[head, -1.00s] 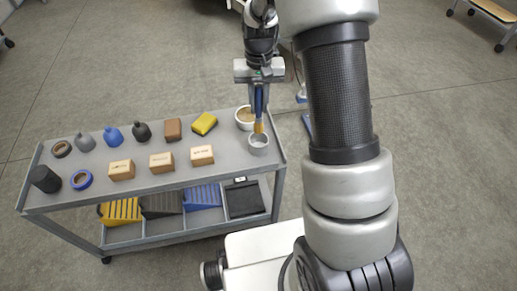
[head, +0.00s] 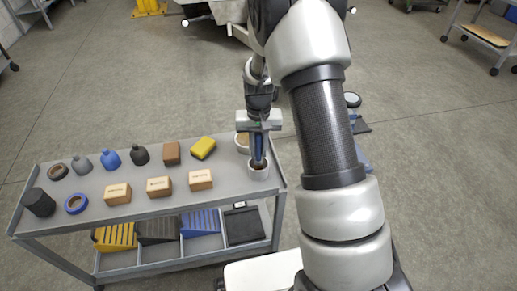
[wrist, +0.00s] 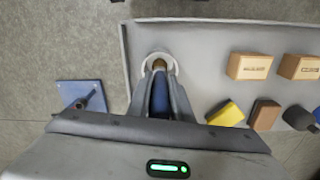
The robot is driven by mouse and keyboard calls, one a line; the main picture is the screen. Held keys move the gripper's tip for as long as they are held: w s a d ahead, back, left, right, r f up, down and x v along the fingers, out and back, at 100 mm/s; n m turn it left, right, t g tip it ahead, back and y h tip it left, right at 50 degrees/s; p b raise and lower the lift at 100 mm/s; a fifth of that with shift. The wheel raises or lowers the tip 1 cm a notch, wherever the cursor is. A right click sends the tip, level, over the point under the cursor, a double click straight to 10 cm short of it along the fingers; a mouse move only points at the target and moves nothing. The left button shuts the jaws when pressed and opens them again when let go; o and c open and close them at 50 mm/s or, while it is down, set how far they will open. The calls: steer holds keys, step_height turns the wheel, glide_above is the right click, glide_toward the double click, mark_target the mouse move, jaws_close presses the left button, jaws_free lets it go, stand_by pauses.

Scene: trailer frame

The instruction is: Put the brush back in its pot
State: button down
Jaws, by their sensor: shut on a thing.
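The brush (head: 258,146) has a blue handle and hangs upright, tip down, from my gripper (head: 259,136). My gripper is shut on the handle, directly above a small light-grey pot (head: 259,174) at the right end of the cart top. The brush's lower end is at the pot's mouth and appears to be inside it; the bristles are mostly hidden. In the wrist view the blue handle (wrist: 160,96) lies between the two fingers, and the pot's rim (wrist: 148,60) shows around the brush tip. I cannot tell whether the brush touches the pot's bottom.
The grey cart top (head: 150,187) carries a yellow block (head: 203,148), a brown block (head: 172,153), several labelled boxes, bottles and tape rolls to the left. Bins fill the lower shelf.

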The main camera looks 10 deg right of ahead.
steer(key=c, duration=1.6)
jaws_free()
steer(key=shift+f, duration=0.1)
